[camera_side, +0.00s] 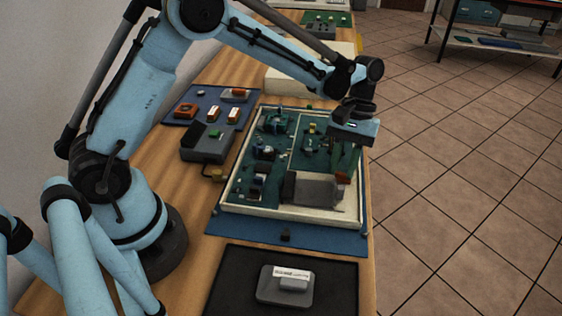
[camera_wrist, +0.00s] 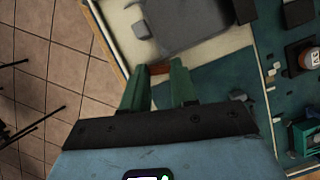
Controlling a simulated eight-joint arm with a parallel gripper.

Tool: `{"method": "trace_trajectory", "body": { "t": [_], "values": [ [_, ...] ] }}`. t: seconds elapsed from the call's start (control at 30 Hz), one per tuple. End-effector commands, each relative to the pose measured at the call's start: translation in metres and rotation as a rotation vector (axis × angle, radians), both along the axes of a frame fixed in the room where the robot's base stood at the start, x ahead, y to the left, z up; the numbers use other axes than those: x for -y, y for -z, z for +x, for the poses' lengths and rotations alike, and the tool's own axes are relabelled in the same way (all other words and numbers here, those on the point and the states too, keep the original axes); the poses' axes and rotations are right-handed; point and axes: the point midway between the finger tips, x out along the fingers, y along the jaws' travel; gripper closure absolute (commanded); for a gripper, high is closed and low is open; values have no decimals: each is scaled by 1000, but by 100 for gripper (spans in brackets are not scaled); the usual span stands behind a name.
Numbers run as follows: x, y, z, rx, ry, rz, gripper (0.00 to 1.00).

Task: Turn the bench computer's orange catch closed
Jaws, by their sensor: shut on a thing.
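The bench computer (camera_side: 232,188) is an open cream tray with green circuit boards, lying on a blue mat on the wooden bench. Its orange catch (camera_side: 343,177) is at the near right part of the tray, beside a grey block (camera_side: 307,188). My gripper (camera_side: 346,169) points down over it with green fingers. In the wrist view my gripper (camera_wrist: 158,75) is shut on the orange catch (camera_wrist: 159,68), which shows between the fingertips. The fingers partly hide the catch, and I cannot tell its exact angle.
A blue mat with small orange and white parts (camera_side: 213,114) lies left of the tray, near a dark grey box (camera_side: 206,144). A black mat (camera_side: 230,290) with a grey labelled device (camera_side: 285,285) is in front. The bench's right edge drops to the tiled floor.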

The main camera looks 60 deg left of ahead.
Motion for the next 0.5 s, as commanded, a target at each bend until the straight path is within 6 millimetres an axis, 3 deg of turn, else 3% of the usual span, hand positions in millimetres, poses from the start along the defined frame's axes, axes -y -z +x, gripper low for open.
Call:
{"method": "trace_trajectory", "body": {
  "t": [0.5],
  "values": [
    [5, -1, 2, 0, 490, 0, 100]
  ]
}}
